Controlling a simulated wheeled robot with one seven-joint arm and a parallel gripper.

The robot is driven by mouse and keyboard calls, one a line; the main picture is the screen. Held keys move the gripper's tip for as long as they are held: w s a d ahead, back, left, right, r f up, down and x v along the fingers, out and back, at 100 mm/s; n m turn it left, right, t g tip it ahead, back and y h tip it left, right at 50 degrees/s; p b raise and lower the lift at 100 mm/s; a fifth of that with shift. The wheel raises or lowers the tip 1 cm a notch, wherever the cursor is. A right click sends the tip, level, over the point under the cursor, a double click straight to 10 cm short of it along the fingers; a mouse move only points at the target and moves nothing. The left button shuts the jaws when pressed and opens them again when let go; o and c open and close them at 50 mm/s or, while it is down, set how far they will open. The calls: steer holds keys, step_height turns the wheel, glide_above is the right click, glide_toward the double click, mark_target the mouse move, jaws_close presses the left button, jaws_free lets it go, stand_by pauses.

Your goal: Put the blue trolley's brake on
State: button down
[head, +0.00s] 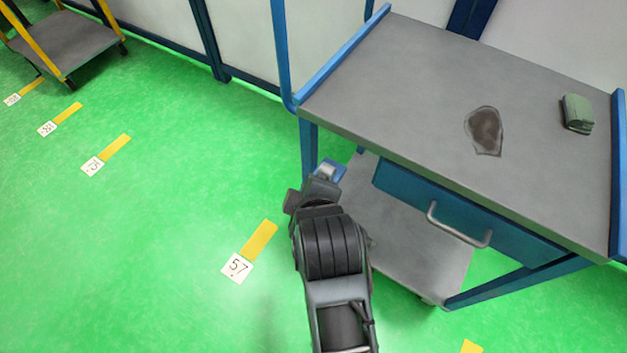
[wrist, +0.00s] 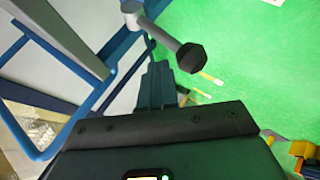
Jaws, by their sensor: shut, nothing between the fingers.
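The blue trolley (head: 440,125) has a grey top, blue posts, a blue drawer with a grey handle, and a grey lower shelf. In the head view my arm reaches to its left front post, and my gripper's fingers are hidden there. The wrist view shows my gripper (wrist: 158,72) shut and empty, pointing along the trolley's blue frame (wrist: 62,65). A lever (wrist: 160,33) with a grey rod and a dark hexagonal knob stands just beyond and right of the fingertips. I cannot tell whether the fingers touch it, or whether it is the brake.
A green block (head: 577,113) and a dark stain (head: 485,130) are on the trolley top. A yellow-framed trolley (head: 65,42) stands at the far upper left.

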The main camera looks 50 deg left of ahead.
steer(key=shift+s+d+f, duration=0.1)
steer(key=shift+s+f, duration=0.4)
steer(key=shift+f, duration=0.2)
